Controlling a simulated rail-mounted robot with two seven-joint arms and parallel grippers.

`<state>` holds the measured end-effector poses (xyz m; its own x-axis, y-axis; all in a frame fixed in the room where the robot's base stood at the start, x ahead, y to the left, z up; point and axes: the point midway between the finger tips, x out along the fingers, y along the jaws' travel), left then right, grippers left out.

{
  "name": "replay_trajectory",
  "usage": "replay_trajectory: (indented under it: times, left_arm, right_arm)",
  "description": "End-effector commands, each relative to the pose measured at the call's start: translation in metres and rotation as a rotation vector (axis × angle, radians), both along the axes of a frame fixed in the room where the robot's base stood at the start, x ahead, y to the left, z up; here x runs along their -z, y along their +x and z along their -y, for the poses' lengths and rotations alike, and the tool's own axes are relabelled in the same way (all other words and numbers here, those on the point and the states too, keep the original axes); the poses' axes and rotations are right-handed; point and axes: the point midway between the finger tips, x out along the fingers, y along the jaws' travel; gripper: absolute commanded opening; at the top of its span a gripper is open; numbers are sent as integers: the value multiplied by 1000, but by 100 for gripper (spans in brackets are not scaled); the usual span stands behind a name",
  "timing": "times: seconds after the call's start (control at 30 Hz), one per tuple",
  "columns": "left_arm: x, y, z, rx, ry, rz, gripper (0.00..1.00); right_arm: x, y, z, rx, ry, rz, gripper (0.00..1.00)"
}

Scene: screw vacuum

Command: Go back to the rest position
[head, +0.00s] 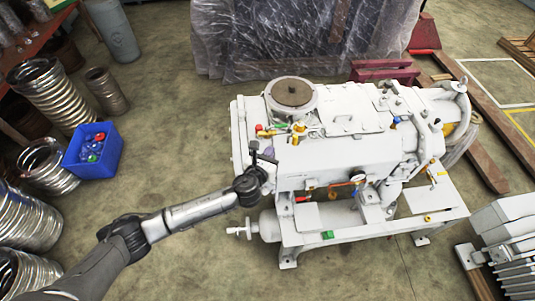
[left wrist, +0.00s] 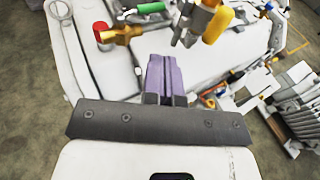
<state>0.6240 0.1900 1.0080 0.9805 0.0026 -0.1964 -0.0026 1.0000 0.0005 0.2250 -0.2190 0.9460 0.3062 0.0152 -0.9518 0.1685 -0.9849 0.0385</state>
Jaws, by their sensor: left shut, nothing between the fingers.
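My left gripper (head: 267,153) is at the front left corner of the white screw vacuum machine (head: 350,145) in the head view. Its purple fingers (left wrist: 162,75) are pressed together with nothing between them in the left wrist view. Just beyond the fingers are a brass valve with a red knob (left wrist: 101,27), a green handle (left wrist: 151,8) and a yellow handle (left wrist: 218,25). The fingers look apart from these, though the exact gap cannot be told. My right gripper is in neither view.
A blue bin (head: 93,152) with coloured pieces stands on the floor at left, beside coiled metal hoses (head: 50,95). Plastic-wrapped goods (head: 300,40) stand behind the machine. Grey finned equipment (head: 508,240) is at lower right. The floor between bin and machine is clear.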

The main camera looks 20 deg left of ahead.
Motion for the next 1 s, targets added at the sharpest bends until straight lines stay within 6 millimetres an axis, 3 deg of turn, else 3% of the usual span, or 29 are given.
replay_trajectory:
  times: [0.2, 0.47, 0.57, 0.77, 0.87, 1.0]
  left_arm:
    - [-3, -13, 0, 0, 0, 0, 0]
    - [-3, -15, 0, -20, -92, 0, 0]
    - [-2, -15, -5, -84, -247, -1, 0]
    - [4, -23, -23, -347, -748, -15, 0]
    - [-6, -32, -23, -472, -1023, -5, 0]
    - [-34, -42, -24, -623, -1377, 30, 0]
  right_arm:
    - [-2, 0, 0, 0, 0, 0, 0]
    - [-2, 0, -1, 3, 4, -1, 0]
    - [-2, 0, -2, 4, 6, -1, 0]
    - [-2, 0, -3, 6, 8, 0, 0]
    - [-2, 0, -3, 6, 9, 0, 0]
    - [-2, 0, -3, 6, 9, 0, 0]
